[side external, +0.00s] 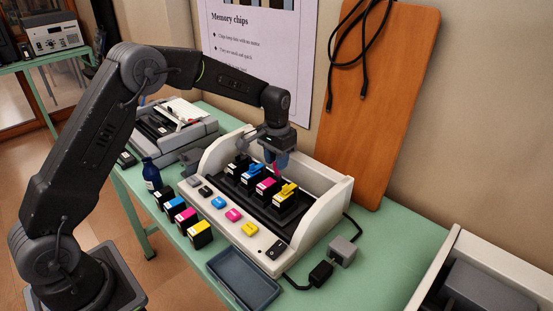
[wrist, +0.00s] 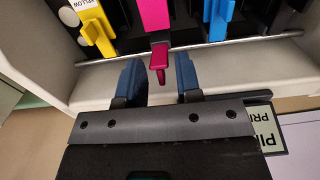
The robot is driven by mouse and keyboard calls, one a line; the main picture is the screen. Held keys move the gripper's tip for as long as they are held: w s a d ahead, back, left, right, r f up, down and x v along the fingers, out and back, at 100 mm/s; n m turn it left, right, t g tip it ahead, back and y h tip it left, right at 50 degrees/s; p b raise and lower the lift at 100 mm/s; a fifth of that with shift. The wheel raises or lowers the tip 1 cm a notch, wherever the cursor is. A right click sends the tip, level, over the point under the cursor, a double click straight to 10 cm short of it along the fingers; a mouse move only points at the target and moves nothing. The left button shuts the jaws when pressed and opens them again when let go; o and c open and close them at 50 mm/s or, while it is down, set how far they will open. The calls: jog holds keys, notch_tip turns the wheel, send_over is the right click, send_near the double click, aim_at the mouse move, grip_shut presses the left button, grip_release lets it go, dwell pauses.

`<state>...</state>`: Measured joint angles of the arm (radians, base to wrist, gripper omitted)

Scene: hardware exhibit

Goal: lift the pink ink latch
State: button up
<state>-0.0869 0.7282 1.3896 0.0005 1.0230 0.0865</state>
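The pink ink latch (wrist: 159,52) is a small magenta tab at the end of the pink cartridge in the wrist view. My gripper (wrist: 160,66) is open, with one blue finger on each side of the latch and visible gaps between. In the side view my gripper (side external: 279,158) points down over the far side of the cartridge row. The pink cartridge (side external: 266,186) sits in the printer (side external: 319,212) between the blue and yellow ones. In the side view the pink latch is partly hidden by the fingers.
The yellow latch (wrist: 95,38) and blue latch (wrist: 221,18) flank the pink one closely. The printer's white back wall (side external: 315,171) stands close behind the gripper.

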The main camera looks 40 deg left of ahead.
jog(key=shift+c, duration=0.2)
grip_shut()
jog(key=shift+w+g, duration=0.4)
jog(key=shift+g, duration=0.4)
jog(key=shift+o, duration=0.2)
grip_release()
notch_tip(320, 180, up, 14)
jog(key=w, duration=0.1)
jog(key=shift+w+f, duration=0.15)
jog(key=shift+w, duration=0.25)
jog(key=shift+o, duration=0.4)
